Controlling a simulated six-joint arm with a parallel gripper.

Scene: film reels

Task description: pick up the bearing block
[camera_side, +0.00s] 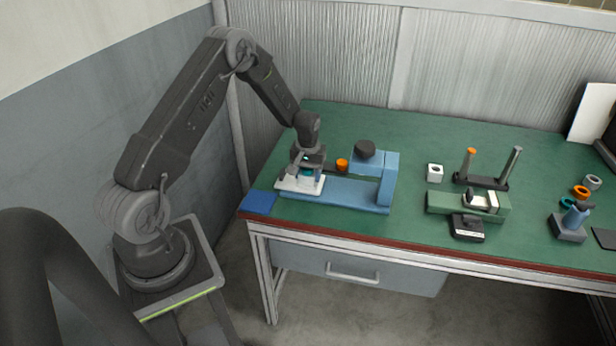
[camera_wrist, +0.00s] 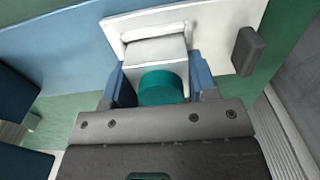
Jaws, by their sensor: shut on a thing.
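A white block (camera_wrist: 155,50), which I take for the bearing block, sits on a white plate (camera_wrist: 228,20) with a teal round piece (camera_wrist: 162,88) at its near side. My gripper (camera_wrist: 160,82) has one blue finger on each side of the white block and is shut on it. In the side view my gripper (camera_side: 307,169) is low over the white plate (camera_side: 290,185), at the left end of a blue press fixture (camera_side: 345,192). There the gripper mostly hides the block. I cannot tell whether the block is clear of the plate.
The fixture's blue column with a dark knob (camera_side: 365,150) rises right of my gripper, with an orange ring (camera_side: 342,164) nearby. Farther right are a loose white block (camera_side: 435,173), a green fixture (camera_side: 455,205) and a two-post stand (camera_side: 482,180). A blue pad (camera_side: 258,202) lies left.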

